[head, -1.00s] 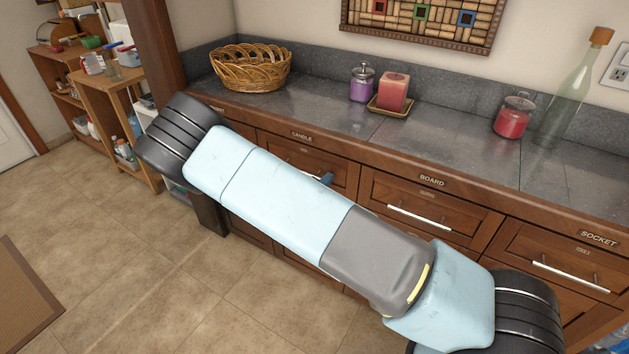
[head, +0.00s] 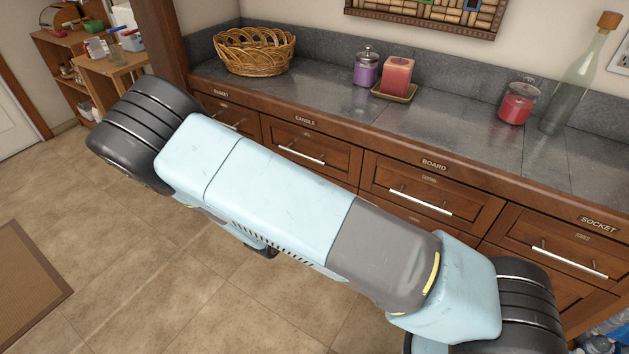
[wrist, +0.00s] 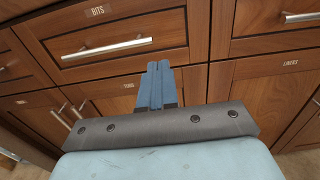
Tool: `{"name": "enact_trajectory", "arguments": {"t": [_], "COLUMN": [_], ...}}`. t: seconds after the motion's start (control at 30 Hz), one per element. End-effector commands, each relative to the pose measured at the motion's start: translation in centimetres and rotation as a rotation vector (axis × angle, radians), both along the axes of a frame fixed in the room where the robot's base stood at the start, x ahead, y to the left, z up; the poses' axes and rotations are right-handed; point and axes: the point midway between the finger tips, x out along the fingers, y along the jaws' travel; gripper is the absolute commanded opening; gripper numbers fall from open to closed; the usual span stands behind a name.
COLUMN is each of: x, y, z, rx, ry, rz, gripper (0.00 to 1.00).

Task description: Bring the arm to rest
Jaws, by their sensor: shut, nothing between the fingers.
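My gripper (wrist: 158,72) shows in the wrist view with its two blue-grey fingers together and nothing between them. It points at the wooden drawer fronts (wrist: 120,38) of the cabinet, with no clear contact visible. In the head view my arm stretches across the middle of the picture in front of the cabinet. The gripper itself is hidden there.
The stone counter (head: 330,112) carries a wicker basket (head: 254,52), a purple jar (head: 366,68), a red candle (head: 396,76) on a dish, a red jar (head: 517,103) and a glass bottle (head: 577,85). Drawer handles (head: 420,200) stick out below. Tiled floor (head: 130,270) is open at the left.

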Motion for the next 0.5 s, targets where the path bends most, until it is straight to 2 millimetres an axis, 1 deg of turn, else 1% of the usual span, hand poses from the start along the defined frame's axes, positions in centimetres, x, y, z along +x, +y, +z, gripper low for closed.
{"name": "enact_trajectory", "arguments": {"t": [0.17,0.27,0.37,0.5], "x": [-0.4,-0.2,0.0,0.4], "y": [0.2,-0.1,-1.0,-3.5], "z": [0.0,0.4,1.5,4.0], "rx": [0.000,0.013,0.054,0.153], "ry": [0.000,-0.001,-0.002,-0.004], "rz": [-0.001,-0.016,-0.066,-0.189], "gripper": [0.00,0.00,0.00,0.00]}}
